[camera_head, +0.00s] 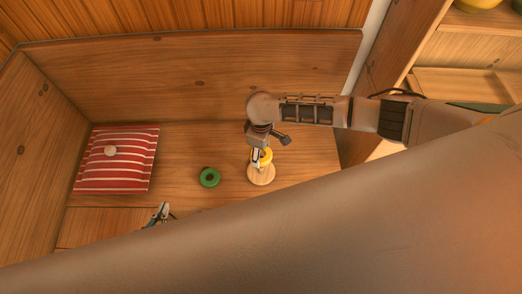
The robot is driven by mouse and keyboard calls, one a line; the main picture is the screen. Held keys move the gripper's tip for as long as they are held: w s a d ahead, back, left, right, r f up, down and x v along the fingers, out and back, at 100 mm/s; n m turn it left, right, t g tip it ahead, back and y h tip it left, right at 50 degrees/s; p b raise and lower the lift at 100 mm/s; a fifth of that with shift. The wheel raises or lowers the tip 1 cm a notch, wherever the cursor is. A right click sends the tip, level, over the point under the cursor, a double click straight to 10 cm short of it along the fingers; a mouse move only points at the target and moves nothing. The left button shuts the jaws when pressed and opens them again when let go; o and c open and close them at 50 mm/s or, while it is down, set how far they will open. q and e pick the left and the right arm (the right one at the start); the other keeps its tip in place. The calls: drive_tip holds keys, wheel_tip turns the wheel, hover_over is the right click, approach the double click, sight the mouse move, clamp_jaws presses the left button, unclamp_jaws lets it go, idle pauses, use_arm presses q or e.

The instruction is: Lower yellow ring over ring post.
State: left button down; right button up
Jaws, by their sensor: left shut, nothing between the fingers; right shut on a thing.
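The yellow ring (267,156) is held in my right gripper (257,162), which points down and is shut on it. The ring is over the round, pale wooden base of the ring post (262,178). The post's shaft is hidden by the gripper and ring, so I cannot tell whether the ring is around it or above it. My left gripper (163,209) is shut and empty, low at the left near the bench front, well apart from the ring and post.
A green ring (209,177) lies on the wooden bench left of the post. A red-and-white striped cloth or pad (120,172) with a pale round knob (110,151) is at the far left. Wooden back and side panels bound the bench. My own large arm link covers the foreground.

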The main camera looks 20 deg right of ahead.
sight(261, 156)
drive_tip(key=shift+f, duration=0.3)
drive_tip(key=shift+f+b, duration=0.2)
drive_tip(key=shift+b, duration=0.25)
drive_tip(key=shift+f+b, duration=1.15)
drive_tip(key=shift+b, duration=0.25)
drive_tip(key=shift+f+b, duration=1.65)
drive_tip(key=shift+b, duration=0.1)
drive_tip(key=shift+f+b, duration=0.7)
drive_tip(key=shift+b, duration=0.05)
drive_tip(key=shift+f, duration=0.1)
